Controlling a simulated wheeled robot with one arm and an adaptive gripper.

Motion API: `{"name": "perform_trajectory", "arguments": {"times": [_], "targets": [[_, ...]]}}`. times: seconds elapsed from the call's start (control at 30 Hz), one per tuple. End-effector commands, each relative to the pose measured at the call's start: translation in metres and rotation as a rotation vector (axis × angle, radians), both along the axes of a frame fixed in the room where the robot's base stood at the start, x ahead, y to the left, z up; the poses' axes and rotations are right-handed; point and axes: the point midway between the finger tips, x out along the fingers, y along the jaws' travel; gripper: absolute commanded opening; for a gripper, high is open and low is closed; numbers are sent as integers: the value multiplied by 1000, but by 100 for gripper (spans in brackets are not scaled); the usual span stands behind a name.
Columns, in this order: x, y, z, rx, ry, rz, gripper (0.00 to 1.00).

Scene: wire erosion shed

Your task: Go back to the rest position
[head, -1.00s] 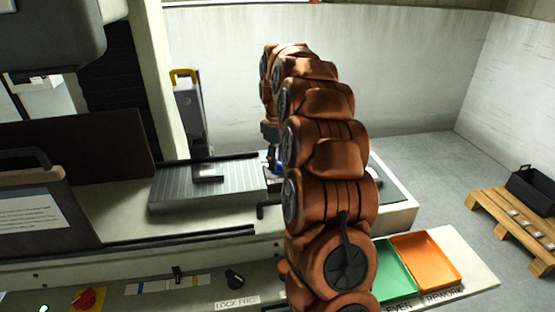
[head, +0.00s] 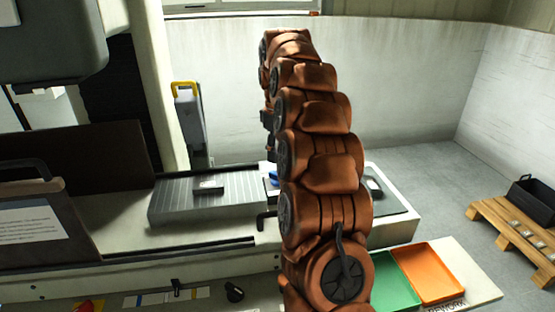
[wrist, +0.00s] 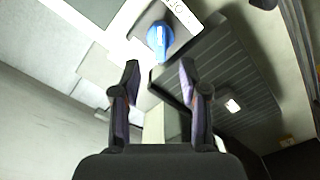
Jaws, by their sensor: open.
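My gripper (wrist: 159,72) is open and empty in the wrist view, its two dark fingers apart with nothing between the tips. In the head view my copper-coloured arm rises through the middle and largely hides the gripper, of which only a dark part shows at the arm's far left side. A blue knob (wrist: 160,38) on a dark plate lies beyond the fingertips in the wrist view, apart from them. A blue bit also shows beside my arm in the head view (head: 272,181).
A grey ribbed block (head: 172,212) carries a small dark block (head: 208,184) on the machine table. Green (head: 394,283) and orange (head: 428,272) trays sit at front right. A pallet (head: 507,222) with a black bin (head: 533,200) stands at right. A yellow-handled grey unit (head: 189,120) stands behind.

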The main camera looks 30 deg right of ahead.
Motion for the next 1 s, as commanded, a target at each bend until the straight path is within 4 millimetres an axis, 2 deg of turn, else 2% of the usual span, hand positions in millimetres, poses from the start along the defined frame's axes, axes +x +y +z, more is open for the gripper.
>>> {"name": "perform_trajectory", "arguments": {"times": [0.17, 0.7, 0.87, 1.0], "targets": [[0, 0, 6, -1, -1, 0, 44], [-1, 3, 7, 0, -1, 0, 44], [-11, 22, 12, 8, 7, -4, 44], [-27, 51, 19, 15, 12, -13, 44]]}}
